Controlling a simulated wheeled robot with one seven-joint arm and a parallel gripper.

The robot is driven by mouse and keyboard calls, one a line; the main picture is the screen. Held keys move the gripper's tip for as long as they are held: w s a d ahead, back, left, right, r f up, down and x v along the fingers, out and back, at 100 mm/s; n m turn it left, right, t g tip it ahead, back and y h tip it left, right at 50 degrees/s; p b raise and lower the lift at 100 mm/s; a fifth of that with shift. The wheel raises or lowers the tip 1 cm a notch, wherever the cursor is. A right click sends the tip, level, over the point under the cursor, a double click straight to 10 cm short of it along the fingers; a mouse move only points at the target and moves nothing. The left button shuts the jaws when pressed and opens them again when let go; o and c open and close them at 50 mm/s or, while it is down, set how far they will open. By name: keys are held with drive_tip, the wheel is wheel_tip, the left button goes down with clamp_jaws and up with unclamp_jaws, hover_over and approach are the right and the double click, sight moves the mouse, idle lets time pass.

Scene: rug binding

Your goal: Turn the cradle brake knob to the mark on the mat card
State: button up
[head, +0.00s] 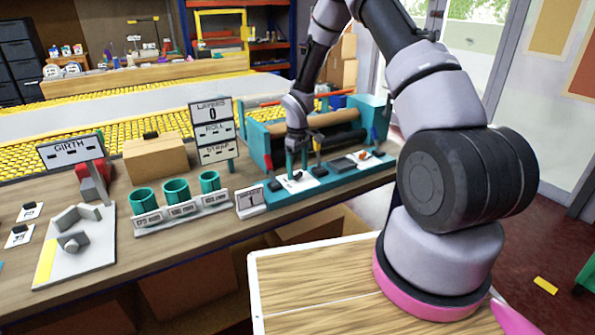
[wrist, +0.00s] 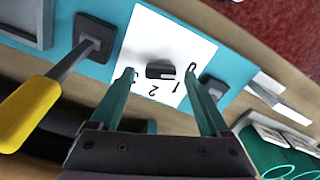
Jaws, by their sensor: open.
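The brake knob (wrist: 160,70) is a small dark bar on a white dial card (wrist: 150,35) in the wrist view. Digits 0 to 3 run around its near side, and the bar lies roughly crosswise. I cannot tell which digit it points to. My gripper (wrist: 162,85) is open, with one teal finger on each side of the knob; contact is not clear. In the head view my gripper (head: 297,165) points down over the dial card (head: 298,182) on the teal cradle (head: 375,118). A small white card (head: 250,200) beside the cradle appears to read 1.
A yellow-handled lever (wrist: 28,112) stands left of the dial in the wrist view, and a dark square fitting (wrist: 214,88) is close on the right. Green cups (head: 176,190) and a sign stack (head: 213,130) stand left of the cradle on the bench.

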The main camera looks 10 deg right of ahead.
drive_tip(key=shift+f, duration=0.4)
clamp_jaws()
drive_tip(key=m, duration=0.4)
drive_tip(key=shift+m, duration=2.9)
